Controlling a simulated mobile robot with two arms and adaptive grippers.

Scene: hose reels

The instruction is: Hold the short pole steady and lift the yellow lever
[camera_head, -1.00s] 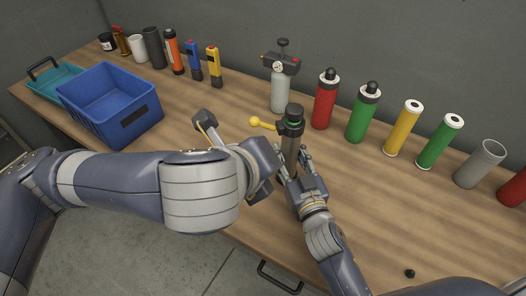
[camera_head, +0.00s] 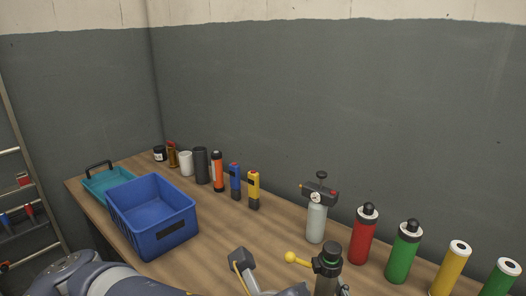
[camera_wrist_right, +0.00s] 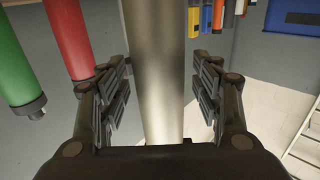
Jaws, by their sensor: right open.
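In the right wrist view the pole (camera_wrist_right: 158,50) runs between the fingers of my right gripper (camera_wrist_right: 163,92), which is open with a gap on both sides.
A grey gauge bottle (camera_head: 316,222), a red bottle (camera_head: 363,238) and a green bottle (camera_head: 404,246) stand behind and right of the pole. A blue crate (camera_head: 152,222) and a teal tray (camera_head: 96,185) are at the left.

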